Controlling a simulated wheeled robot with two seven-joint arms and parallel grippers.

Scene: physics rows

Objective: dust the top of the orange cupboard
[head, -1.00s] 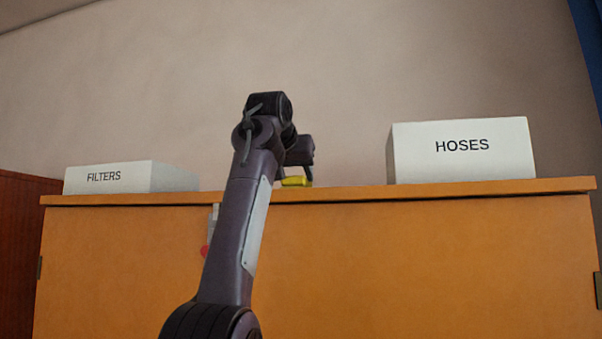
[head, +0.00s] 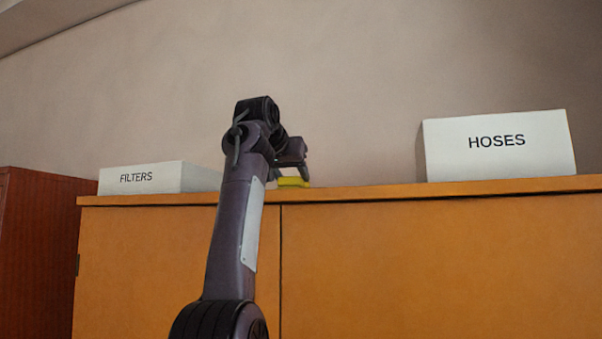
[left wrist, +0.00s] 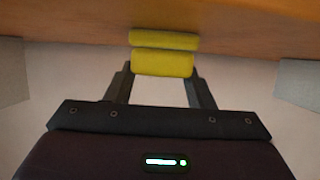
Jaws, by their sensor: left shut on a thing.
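The orange cupboard (head: 420,265) fills the lower part of the head view, and its top edge is seen from below. My left gripper (head: 291,172) is over the top's front edge, between the two boxes. It is shut on a yellow duster (head: 294,182), which is low at the top's surface. In the left wrist view the yellow duster (left wrist: 162,64) sits between the fingers (left wrist: 162,78), close to the orange top (left wrist: 250,30). A second yellow band lies against it there; I cannot tell whether it is a reflection. Contact with the top looks likely but is not clear.
A white FILTERS box (head: 150,179) stands on the top left of my gripper. A taller white HOSES box (head: 498,158) stands to the right. The top between them looks clear. A red-brown cabinet (head: 38,250) stands at the left, with a plain wall behind.

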